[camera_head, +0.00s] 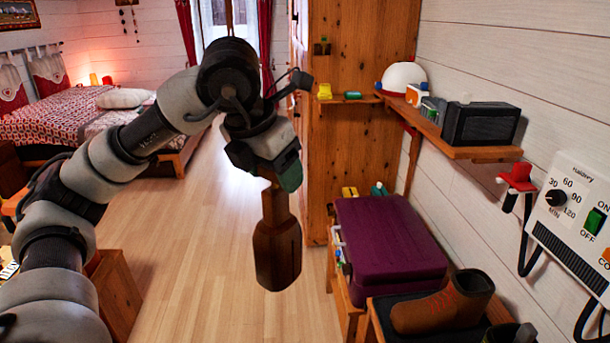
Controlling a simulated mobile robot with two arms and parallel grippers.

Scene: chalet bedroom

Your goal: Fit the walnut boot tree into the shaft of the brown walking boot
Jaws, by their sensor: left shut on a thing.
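My left gripper (282,168) is shut on the walnut boot tree (277,245), a dark brown wooden piece with a narrow neck and a wider lower part. It hangs down upright over the open floor, to the left of the purple case. The brown walking boot (445,300) is at the lower right, on a dark mat (378,312) on a wooden bench. Its shaft opening faces up at the right end. The boot tree is well to the left of the boot and apart from it. My right gripper does not show.
A purple case (385,240) stands on a wooden unit behind the boot. A wall shelf (460,145) above holds a radio (480,124) and a white helmet (403,75). A control box (580,220) hangs on the right wall. The wooden floor (190,260) is clear.

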